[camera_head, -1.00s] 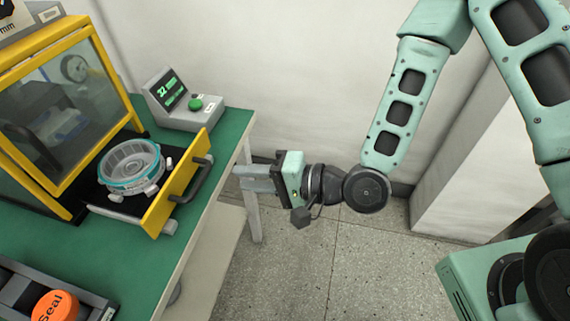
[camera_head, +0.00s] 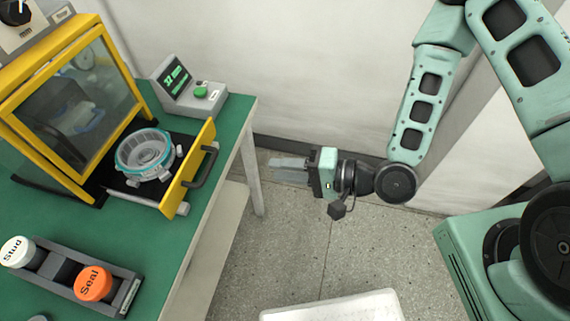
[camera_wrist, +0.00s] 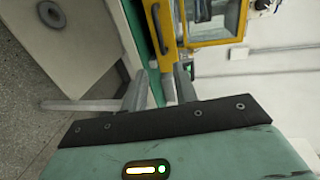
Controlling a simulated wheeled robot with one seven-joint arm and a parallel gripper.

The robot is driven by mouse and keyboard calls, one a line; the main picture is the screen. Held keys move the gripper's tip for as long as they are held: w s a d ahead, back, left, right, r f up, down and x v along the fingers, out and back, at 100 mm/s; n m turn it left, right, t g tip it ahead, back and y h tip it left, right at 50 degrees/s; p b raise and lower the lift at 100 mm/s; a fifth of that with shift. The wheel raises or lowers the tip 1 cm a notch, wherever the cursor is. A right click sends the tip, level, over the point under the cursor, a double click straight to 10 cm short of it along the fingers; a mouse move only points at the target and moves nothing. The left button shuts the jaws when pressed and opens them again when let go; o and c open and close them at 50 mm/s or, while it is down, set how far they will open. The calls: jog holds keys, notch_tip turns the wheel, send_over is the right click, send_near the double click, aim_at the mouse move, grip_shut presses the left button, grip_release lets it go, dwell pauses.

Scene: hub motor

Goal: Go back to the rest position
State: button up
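My gripper (camera_head: 289,169) is in the air over the floor, to the right of the green table (camera_head: 150,250) and apart from it. In the wrist view my gripper (camera_wrist: 160,84) shows its two fingers spread with nothing between them. A round silver and teal hub motor part (camera_head: 146,154) sits on the black drawer of the yellow-framed machine (camera_head: 72,95). The drawer is pulled out, with its yellow front (camera_head: 190,170) and dark handle toward my gripper.
A dark rack (camera_head: 120,280) holds an orange "Seal" cap (camera_head: 92,283) and a white "Stud" cap (camera_head: 18,251). A white surface (camera_head: 330,307) shows at the bottom edge. Open floor lies right of the table.

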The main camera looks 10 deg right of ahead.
dwell(0.3)
jog(key=d+r+n+g+h, duration=0.4)
jog(key=d+n+h, duration=0.1)
jog(key=n+h, duration=0.5)
jog(key=s+d+r+n+g+h, duration=0.2)
jog(key=s+d+r+h, duration=0.1)
jog(key=s+r, duration=0.7)
notch_tip(320, 180, up, 3)
jog(key=shift+s+d+f+h, duration=0.1)
jog(key=shift+s+d+h, duration=0.1)
jog(key=shift+d+h, duration=0.25)
dwell(1.0)
